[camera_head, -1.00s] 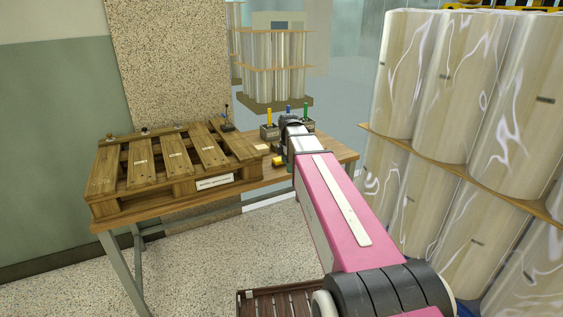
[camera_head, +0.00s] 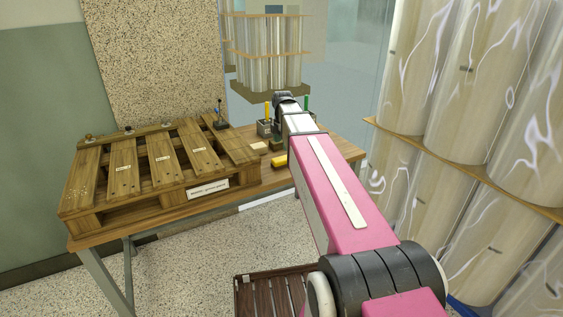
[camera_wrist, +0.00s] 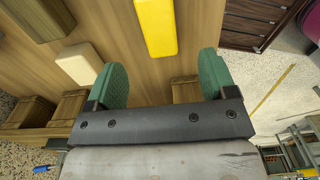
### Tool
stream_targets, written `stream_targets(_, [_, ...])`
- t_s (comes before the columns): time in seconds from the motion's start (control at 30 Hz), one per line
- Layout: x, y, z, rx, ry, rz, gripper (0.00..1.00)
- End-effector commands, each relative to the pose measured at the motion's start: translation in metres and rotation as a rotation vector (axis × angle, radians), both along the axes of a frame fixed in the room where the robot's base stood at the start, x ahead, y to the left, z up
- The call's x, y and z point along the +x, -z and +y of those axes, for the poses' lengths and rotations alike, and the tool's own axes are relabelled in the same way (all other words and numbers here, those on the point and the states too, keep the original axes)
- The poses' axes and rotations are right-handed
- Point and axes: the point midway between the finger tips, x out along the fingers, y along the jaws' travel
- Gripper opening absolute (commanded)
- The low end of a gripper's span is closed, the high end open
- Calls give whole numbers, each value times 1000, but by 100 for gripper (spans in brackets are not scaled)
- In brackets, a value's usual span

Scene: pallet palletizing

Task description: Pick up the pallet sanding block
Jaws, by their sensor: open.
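Two small blocks lie on the wooden table, and I cannot tell for sure which is the sanding block. One is a pale cream block (camera_head: 259,147), also in the wrist view (camera_wrist: 79,64). The other is a yellow block (camera_head: 279,161), closer to the table's front edge, also in the wrist view (camera_wrist: 156,24). My gripper (camera_wrist: 163,80) is open and empty, its two green pads apart above the tabletop. In the wrist view the yellow block is ahead of the gap and the cream block is beyond the left pad. In the head view my arm hides most of the gripper.
A wooden pallet (camera_head: 158,157) covers the left of the table (camera_head: 225,194). Small wooden boxes (camera_wrist: 30,111) stand near the gripper; one in the head view holds a yellow-handled tool (camera_head: 268,113). Tall wrapped rolls (camera_head: 460,110) stand close on the right. A slatted dark brown item (camera_head: 272,292) is below.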

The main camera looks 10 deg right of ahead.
Motion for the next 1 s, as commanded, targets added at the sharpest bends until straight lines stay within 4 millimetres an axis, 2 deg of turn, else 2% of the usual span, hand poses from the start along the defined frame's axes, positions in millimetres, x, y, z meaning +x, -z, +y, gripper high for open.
stream_targets(0.2, [0,30,0,0,1,2,78])
stream_targets(0.57, [0,54,1,0,1,1,78])
stream_targets(0.83, [1,87,1,0,1,0,78])
stream_targets(1.0, [1,94,1,0,1,0,78])
